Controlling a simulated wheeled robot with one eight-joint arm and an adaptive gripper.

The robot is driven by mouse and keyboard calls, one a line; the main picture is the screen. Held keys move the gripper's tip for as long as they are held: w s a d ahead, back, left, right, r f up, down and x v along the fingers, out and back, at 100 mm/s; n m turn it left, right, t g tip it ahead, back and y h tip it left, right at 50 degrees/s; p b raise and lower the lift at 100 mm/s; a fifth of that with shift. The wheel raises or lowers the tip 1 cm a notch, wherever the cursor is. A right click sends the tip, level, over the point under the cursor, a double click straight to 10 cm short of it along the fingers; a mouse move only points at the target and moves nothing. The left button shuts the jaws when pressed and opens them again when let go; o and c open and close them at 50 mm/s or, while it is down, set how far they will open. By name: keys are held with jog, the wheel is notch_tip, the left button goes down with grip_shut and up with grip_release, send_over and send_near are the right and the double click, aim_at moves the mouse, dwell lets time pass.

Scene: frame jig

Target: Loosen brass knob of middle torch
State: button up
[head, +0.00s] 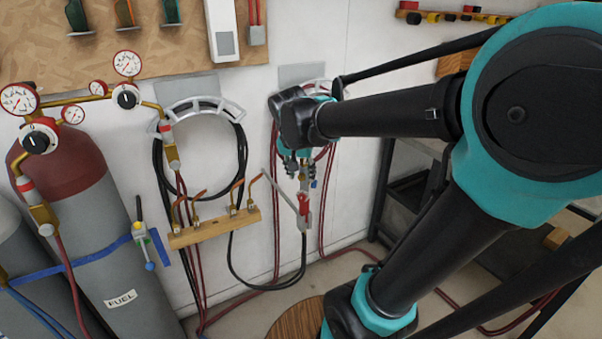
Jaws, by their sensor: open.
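A wooden rack bar (213,230) on the wall carries several bent copper torch tips (235,187) with brass fittings. A torch with a red part (303,205) stands at the rack's right end, with its copper neck (272,164) bent toward the rack and hoses below it. My gripper (305,168) points down directly above this torch and is open. I cannot tell whether its fingers touch the torch. I cannot make out a brass knob for certain; the gripper and the torch's small size hide the detail.
Two coiled hoses hang on wall hooks (205,105). Grey cylinders, one with a FUEL label (121,299), stand at left with gauges (127,64). A dark shelf (410,190) stands at right behind my arm. A round wooden top (296,318) is below. Hoses lie on the floor.

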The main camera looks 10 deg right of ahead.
jog(key=shift+c, duration=0.5)
grip_shut()
jog(key=shift+h, duration=0.3)
jog(key=g+h, duration=0.1)
jog(key=h, duration=0.1)
jog(key=a+n+g+h, duration=0.1)
jog(key=h, duration=0.1)
jog(key=g+h, duration=0.1)
jog(key=h, duration=0.2)
jog(key=shift+w+a+f+n, duration=0.2)
jog(key=shift+w+f+n, duration=0.15)
jog(key=shift+n, duration=0.05)
jog(key=shift+o, duration=0.5)
grip_release()
